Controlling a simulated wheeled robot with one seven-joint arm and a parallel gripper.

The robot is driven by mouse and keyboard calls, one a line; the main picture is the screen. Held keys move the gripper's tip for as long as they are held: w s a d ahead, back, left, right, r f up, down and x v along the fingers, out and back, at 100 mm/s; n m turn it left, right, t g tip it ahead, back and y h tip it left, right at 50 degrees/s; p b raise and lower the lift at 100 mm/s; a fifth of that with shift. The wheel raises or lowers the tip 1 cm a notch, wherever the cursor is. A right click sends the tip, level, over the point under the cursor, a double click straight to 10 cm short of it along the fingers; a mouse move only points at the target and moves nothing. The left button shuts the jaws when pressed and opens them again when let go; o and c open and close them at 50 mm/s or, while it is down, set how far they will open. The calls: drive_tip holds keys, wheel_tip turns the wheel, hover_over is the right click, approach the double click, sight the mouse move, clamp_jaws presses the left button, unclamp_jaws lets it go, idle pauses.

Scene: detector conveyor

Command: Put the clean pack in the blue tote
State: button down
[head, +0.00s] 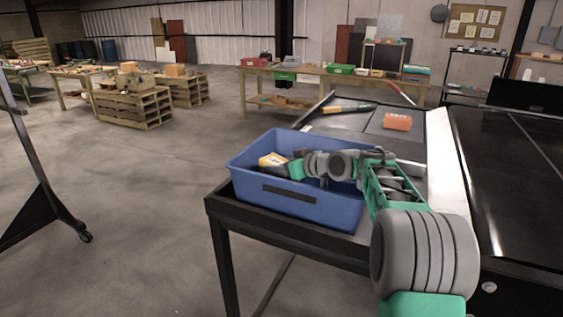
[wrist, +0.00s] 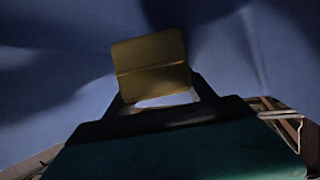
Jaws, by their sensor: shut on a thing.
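A yellow pack (head: 272,160) is inside the blue tote (head: 315,211), near its far left part. My gripper (head: 283,169) reaches into the tote from the right and is shut on this pack. In the wrist view the yellow pack (wrist: 150,54) sits between the fingertips of my gripper (wrist: 162,97), with the shaded blue tote wall (wrist: 60,95) around it. Whether the pack touches the tote floor cannot be told. An orange pack (head: 397,121) lies on the dark table surface behind the tote. Neither pack shows a readable mark.
The tote stands on the near end of a black-framed table (head: 290,236). A wand-like tool (head: 347,108) lies farther back. A dark conveyor (head: 510,190) runs along the right. A workbench with bins (head: 335,75) stands behind. The floor at left is open.

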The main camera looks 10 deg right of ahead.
drive_tip(key=shift+f+b, duration=0.2)
drive_tip(key=shift+b, duration=0.3)
drive_tip(key=shift+f, duration=0.25)
drive_tip(key=shift+c, duration=1.6)
unclamp_jaws()
drive_tip(key=shift+f, duration=0.2)
drive_tip(key=shift+r+p, duration=0.4)
drive_tip(key=shift+r, duration=0.2)
drive_tip(key=shift+s+d+r, duration=0.15)
drive_tip(key=shift+s+d, duration=0.1)
drive_tip(key=shift+s, duration=0.05)
drive_tip(key=b+v, duration=0.2)
drive_tip(key=v, duration=0.5)
drive_tip(key=shift+a+r, duration=0.1)
drive_tip(key=shift+a, duration=0.05)
